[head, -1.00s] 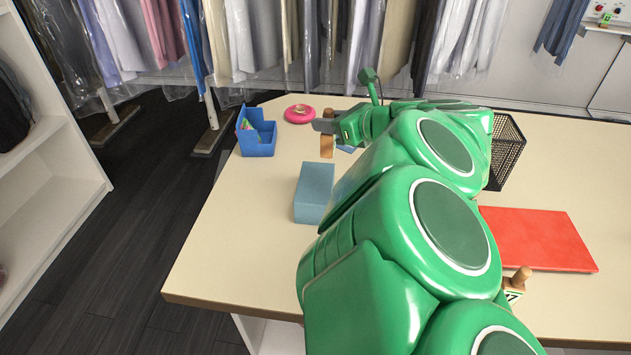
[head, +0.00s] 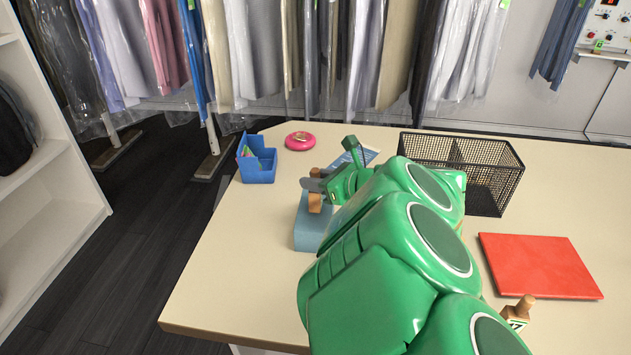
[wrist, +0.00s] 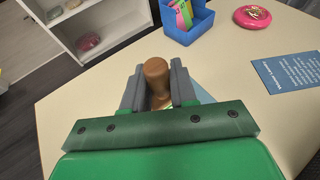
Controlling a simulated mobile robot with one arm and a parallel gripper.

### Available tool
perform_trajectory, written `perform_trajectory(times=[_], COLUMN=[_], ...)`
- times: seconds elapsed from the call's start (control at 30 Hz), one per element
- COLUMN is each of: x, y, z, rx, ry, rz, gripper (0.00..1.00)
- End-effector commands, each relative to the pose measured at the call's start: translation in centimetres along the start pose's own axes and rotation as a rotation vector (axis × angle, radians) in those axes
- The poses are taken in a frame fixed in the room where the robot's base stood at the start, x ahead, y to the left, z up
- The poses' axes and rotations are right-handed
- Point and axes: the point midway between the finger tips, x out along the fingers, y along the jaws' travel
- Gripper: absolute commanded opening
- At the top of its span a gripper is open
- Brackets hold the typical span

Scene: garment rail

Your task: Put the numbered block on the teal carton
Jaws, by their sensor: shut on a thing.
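My gripper (head: 313,186) is shut on a wooden block with a brown knob handle (head: 315,174); its lighter lower part (head: 315,204) shows below the fingers. In the wrist view the brown handle (wrist: 157,78) stands between the fingers (wrist: 158,90). No number shows on the held block. It is upright and overlaps the teal carton (head: 308,238) in the head view; I cannot tell whether it touches the top. In the wrist view my gripper hides most of the carton. A similar wooden block marked 17 (head: 516,314) stands at the table's front right.
A blue bin (head: 258,170) and a pink ring-shaped item (head: 300,141) stand at the back left. A blue printed card (head: 355,160) lies behind my gripper. A black mesh basket (head: 485,190) and a red flat item (head: 540,265) are on the right. The table's front left is clear.

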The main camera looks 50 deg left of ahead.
Motion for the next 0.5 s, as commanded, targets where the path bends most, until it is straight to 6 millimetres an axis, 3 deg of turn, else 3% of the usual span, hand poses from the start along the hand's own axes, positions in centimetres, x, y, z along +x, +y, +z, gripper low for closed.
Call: perform_trajectory(times=[0.47, 0.5], x=[0.26, 0.29], y=[-0.01, -0.01], z=[-0.71, -0.76], rx=[-0.001, -0.001], ry=[0.001, 0.001], rz=[-0.001, -0.001], gripper=[0.0, 0.28])
